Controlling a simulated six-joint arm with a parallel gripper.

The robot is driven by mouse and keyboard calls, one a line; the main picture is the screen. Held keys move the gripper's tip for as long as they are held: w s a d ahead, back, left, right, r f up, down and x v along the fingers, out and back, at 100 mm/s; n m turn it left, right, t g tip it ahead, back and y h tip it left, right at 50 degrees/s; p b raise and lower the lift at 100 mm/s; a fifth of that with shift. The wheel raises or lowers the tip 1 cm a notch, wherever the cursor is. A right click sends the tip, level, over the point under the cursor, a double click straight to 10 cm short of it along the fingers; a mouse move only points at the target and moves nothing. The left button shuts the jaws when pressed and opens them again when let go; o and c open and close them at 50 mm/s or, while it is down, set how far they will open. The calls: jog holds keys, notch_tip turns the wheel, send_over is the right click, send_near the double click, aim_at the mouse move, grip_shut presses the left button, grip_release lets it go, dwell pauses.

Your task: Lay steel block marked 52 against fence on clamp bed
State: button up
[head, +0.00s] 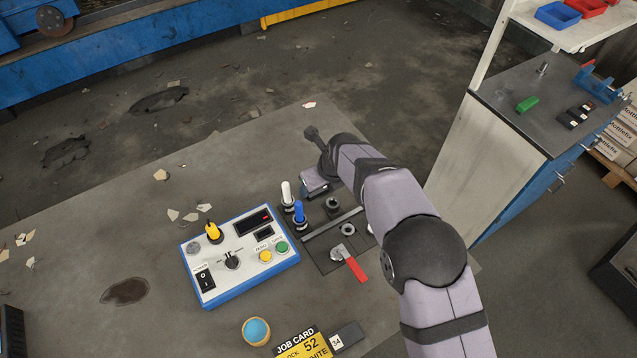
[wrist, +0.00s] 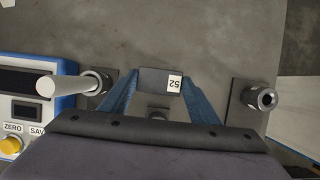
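The steel block marked 52 (wrist: 153,80) is a dark block with a white label, seen in the wrist view between the blue fingertips of my gripper (wrist: 161,84). Both fingers appear to touch its sides, so the gripper looks shut on it. In the head view my gripper (head: 318,187) is at the back of the clamp bed (head: 325,258), a dark plate on the bench, and my arm hides part of it. The fence (head: 331,223) is a grey bar running diagonally across the bed. I cannot tell the block's height above the bench.
A control box (head: 238,256) stands left of the bed, with a white-handled post (head: 287,193) and a blue-handled one (head: 300,214) between. A red-handled clamp (head: 354,266) is at the front. A job card (head: 305,345) reads 52; a block marked 34 (head: 350,336) lies beside it.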

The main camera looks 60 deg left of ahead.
jog(key=shift+o, duration=1.4)
jog(key=shift+r, duration=0.15)
jog(key=b+v, duration=0.3)
jog(key=v, duration=0.9)
jog(key=shift+w+d, duration=0.1)
